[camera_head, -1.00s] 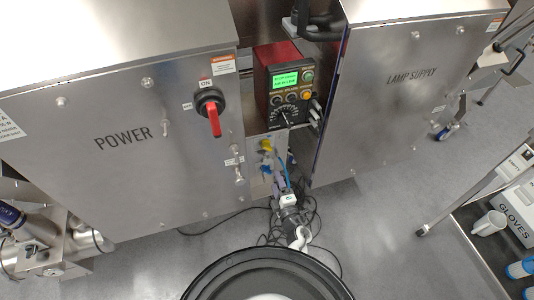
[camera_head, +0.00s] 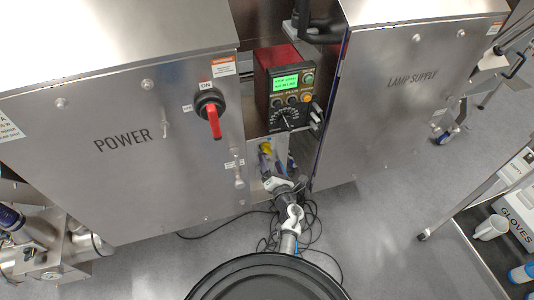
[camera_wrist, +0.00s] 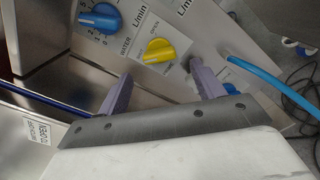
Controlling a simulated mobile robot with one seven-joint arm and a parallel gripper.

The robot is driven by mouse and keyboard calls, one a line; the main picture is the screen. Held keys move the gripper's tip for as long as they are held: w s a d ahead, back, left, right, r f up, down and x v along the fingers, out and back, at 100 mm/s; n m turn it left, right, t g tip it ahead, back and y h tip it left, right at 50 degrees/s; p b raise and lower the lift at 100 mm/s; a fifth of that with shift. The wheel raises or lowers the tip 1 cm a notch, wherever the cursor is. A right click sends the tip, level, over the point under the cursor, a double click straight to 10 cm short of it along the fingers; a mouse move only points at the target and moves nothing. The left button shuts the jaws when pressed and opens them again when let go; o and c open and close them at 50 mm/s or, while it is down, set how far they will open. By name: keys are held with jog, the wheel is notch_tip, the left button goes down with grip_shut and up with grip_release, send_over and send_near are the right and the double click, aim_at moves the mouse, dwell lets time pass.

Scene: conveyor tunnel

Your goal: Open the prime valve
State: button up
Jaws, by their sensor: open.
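A yellow knob (camera_wrist: 158,50) sits on a pale panel in the wrist view, with small print around it that seems to include "OPEN". It is likely the prime valve, but I cannot read its name surely. In the head view it is a small yellow spot (camera_head: 266,147) low in the gap between the cabinets. My gripper (camera_wrist: 162,80) is open and empty. Its two purple-grey fingers are apart, short of the yellow knob, which appears between and beyond them. In the head view my arm reaches into the gap and hides part of the panel.
A blue knob (camera_wrist: 100,17) is up-left of the yellow one. A blue hose (camera_wrist: 262,77) leaves the panel on the right. The power cabinet (camera_head: 120,180) and lamp supply cabinet (camera_head: 400,125) flank the gap. Black cables (camera_head: 240,216) lie on the floor.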

aim_at(266, 149)
jog(key=shift+x, duration=2.75)
jog(key=shift+c, duration=0.5)
jog(key=c, duration=0.9)
